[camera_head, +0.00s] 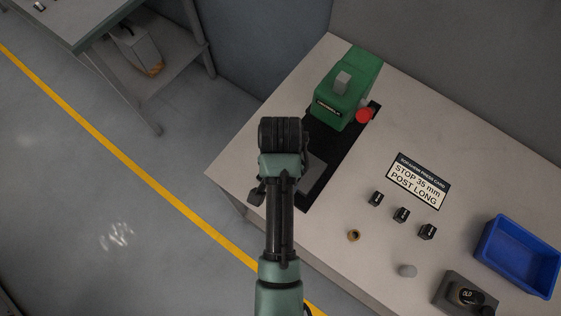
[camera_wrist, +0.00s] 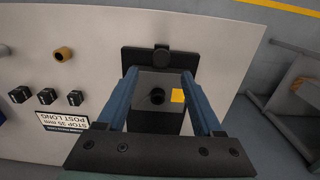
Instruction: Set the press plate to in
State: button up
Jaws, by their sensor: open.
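The green press (camera_head: 345,95) with a grey block on top and a red knob (camera_head: 364,115) stands on a black base on the table. A grey plate (camera_head: 314,172) lies on the front part of this base, partly hidden by my arm. My gripper (camera_wrist: 161,76) is open above the plate, one blue finger on each side. Contact cannot be told.
Right of the press lie a sign (camera_head: 418,181) reading "STOP 35 mm POST LONG", several small black blocks (camera_head: 401,215), a brass ring (camera_head: 353,235), a grey piece (camera_head: 407,270), a blue bin (camera_head: 517,256) and a grey holder (camera_head: 452,292). The table's front edge is close to my arm.

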notch_tip(320, 180, down, 8)
jog(key=shift+w+r+p, duration=0.15)
jog(key=shift+p, duration=0.15)
grip_shut()
dwell(0.3)
dwell(1.1)
